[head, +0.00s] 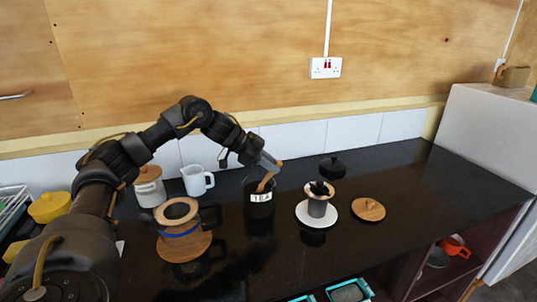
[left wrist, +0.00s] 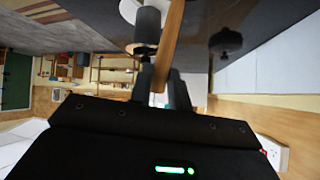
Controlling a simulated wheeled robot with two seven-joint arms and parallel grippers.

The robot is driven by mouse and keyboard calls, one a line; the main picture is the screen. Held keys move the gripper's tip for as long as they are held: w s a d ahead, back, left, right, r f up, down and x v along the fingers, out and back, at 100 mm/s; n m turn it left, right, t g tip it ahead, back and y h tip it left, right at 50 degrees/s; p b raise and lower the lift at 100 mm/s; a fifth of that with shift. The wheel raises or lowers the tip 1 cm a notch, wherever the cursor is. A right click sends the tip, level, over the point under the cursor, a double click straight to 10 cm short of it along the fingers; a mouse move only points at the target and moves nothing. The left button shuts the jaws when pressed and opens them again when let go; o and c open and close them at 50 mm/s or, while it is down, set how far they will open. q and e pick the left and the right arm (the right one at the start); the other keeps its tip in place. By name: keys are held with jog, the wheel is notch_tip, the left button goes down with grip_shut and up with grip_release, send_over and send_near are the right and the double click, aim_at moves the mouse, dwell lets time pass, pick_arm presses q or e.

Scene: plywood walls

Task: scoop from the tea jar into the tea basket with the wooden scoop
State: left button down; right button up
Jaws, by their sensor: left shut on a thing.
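The black tea jar (head: 260,198) with a white "TEA" label stands open on the dark counter. My left gripper (head: 270,163) is shut on the wooden scoop (head: 266,183) above the jar. The scoop slants down to the jar's mouth, and its lower end is hidden there. In the left wrist view the scoop (left wrist: 171,45) is a wooden strip between the fingers (left wrist: 163,88). Right of the jar, a grey vessel (head: 317,208) with a wooden collar and a black insert, which may be the tea basket (head: 319,188), stands on a white saucer (head: 302,214). My right gripper is not in view.
A dark pot with a wooden rim and blue band (head: 181,229) stands on a wooden board (head: 184,249) at left. Behind are a white mug (head: 194,181) and a canister (head: 149,190). A black lid (head: 332,168) and wooden lid (head: 368,209) lie right. The counter's right side is clear.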

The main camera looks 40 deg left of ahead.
pick_arm(q)
jog(key=d+g+y+p, duration=0.1)
jog(key=y+p, duration=0.1)
jog(key=w+f+g+y+p, duration=0.1)
jog(key=p, duration=0.1)
jog(key=shift+d+f+m+y, duration=0.2)
jog(key=shift+d+m+y, duration=0.1)
jog(key=shift+d+y, duration=0.1)
jog(key=w+d+r+g+y+p, duration=0.2)
jog(key=d+r+y+p, duration=0.3)
jog(key=p, duration=1.2)
jog(key=shift+w+d+r+m+g+y, duration=0.15)
jog(key=shift+w+d+m+g+y, duration=0.2)
jog(key=shift+g+y, duration=0.4)
jog(key=shift+s, duration=0.1)
